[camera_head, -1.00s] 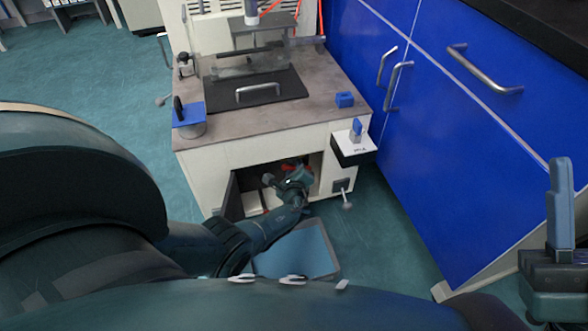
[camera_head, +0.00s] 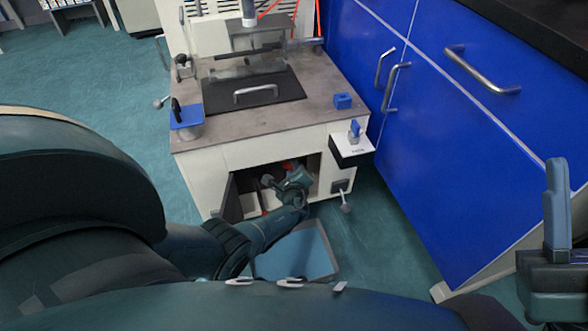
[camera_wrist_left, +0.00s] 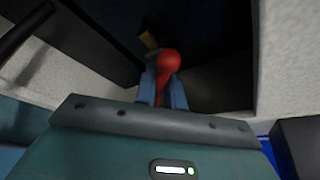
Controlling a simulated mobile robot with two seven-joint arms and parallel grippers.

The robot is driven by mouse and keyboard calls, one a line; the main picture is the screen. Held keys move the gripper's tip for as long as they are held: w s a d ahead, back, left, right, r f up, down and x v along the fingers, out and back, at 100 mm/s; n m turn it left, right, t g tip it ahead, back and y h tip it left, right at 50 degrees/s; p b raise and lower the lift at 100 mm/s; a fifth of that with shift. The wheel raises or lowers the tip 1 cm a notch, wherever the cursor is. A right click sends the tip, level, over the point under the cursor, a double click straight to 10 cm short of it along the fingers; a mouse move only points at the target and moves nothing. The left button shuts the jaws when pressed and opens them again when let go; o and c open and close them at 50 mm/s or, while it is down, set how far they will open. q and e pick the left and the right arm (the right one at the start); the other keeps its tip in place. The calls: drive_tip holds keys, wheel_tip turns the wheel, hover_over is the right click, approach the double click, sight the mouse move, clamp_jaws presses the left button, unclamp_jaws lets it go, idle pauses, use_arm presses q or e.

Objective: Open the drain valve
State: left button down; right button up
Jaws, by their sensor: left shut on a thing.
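The drain valve's red handle (camera_wrist_left: 168,66) shows in the left wrist view, between the two blue fingers of my left gripper (camera_wrist_left: 163,90). The fingers are shut on it. A brass-coloured piece (camera_wrist_left: 149,40) shows just behind it. In the head view my left gripper (camera_head: 297,177) reaches into the open lower compartment of the machine cabinet (camera_head: 200,178), and a bit of red (camera_head: 288,166) shows beside it. The rest of the valve is hidden in the dark compartment. My right gripper (camera_head: 558,215) is at the right edge; its opening cannot be made out.
The compartment's dark door (camera_head: 232,200) stands open to the left of my left arm. A shallow blue-grey tray (camera_head: 312,250) lies on the floor below. A small shelf (camera_head: 352,151) juts from the cabinet's right side. Blue cupboards (camera_head: 440,150) stand at the right.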

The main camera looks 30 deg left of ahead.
use_arm(q)
drive_tip(key=shift+s+a+f, duration=0.45)
drive_tip(key=shift+s, duration=0.05)
drive_tip(key=c, duration=1.5)
unclamp_jaws()
drive_tip(key=o, duration=0.4)
drive_tip(key=shift+w+d+r, duration=0.1)
drive_tip(key=shift+o, duration=0.5)
drive_tip(key=shift+w+d+r, duration=0.1)
drive_tip(key=shift+w+d, duration=0.05)
drive_tip(key=shift+d, duration=0.1)
